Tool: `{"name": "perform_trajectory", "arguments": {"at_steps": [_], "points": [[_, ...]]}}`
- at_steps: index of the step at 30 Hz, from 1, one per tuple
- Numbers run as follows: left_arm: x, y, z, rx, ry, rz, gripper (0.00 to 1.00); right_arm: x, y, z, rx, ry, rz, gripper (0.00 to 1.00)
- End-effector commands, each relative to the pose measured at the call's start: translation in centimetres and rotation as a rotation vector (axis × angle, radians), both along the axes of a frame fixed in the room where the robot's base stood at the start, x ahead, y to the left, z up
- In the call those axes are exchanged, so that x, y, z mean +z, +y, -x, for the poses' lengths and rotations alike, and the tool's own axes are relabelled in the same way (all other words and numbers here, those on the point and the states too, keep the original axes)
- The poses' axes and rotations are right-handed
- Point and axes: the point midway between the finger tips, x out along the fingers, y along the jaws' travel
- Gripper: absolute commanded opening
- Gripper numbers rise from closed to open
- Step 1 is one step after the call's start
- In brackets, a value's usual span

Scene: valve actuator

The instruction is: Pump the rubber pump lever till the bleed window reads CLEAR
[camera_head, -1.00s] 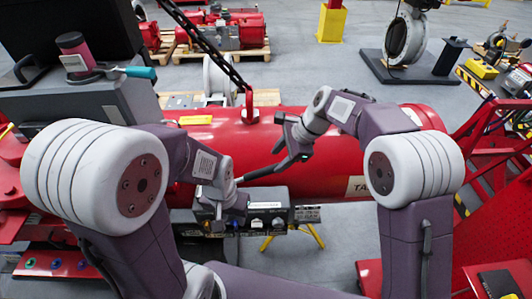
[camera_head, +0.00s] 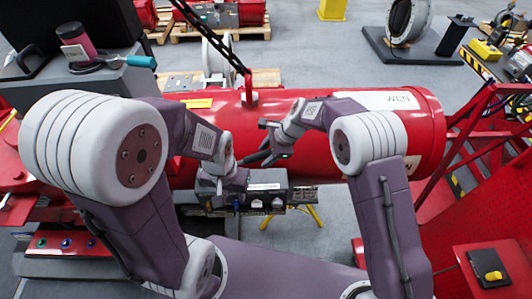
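A grey control box (camera_head: 268,178) with small labels and knobs along its front stands before the large red cylinder (camera_head: 340,172). A dark rod, which looks like the rubber pump lever (camera_head: 250,159), slants up to the right above the box. My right gripper (camera_head: 270,146) is at the rod's upper right end; whether its fingers are closed around it is unclear. My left gripper (camera_head: 222,184) is lower, at the box's left end, its fingers partly hidden by my own wrist. I cannot make out the bleed window or its reading.
A black chain ends at a red lug (camera_head: 249,97) on the cylinder top. A grey cabinet (camera_head: 75,85) at left carries a pink cylinder (camera_head: 75,38) and a teal-handled tool (camera_head: 140,61). Red framework (camera_head: 490,190) stands at right.

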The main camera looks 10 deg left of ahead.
Motion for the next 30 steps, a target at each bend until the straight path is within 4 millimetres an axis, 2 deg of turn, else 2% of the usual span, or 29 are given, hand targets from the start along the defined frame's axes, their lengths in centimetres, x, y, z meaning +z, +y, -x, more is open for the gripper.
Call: {"name": "perform_trajectory", "arguments": {"at_steps": [1,5,30], "points": [[-0.01,0.0,0.0,0.0,0.0,0.0,0.36,0.01,-0.01,0.0,0.0,0.0,0.0,0.35],[-0.01,0.0,0.0,0.0,0.0,0.0,0.36,0.01,-0.02,0.01,0.0,0.0,0.0,0.0],[0.0,0.0,0.0,0.0,0.0,0.0,0.36,0.05,-0.04,0.01,0.001,0.0,0.0,0.0]]}}
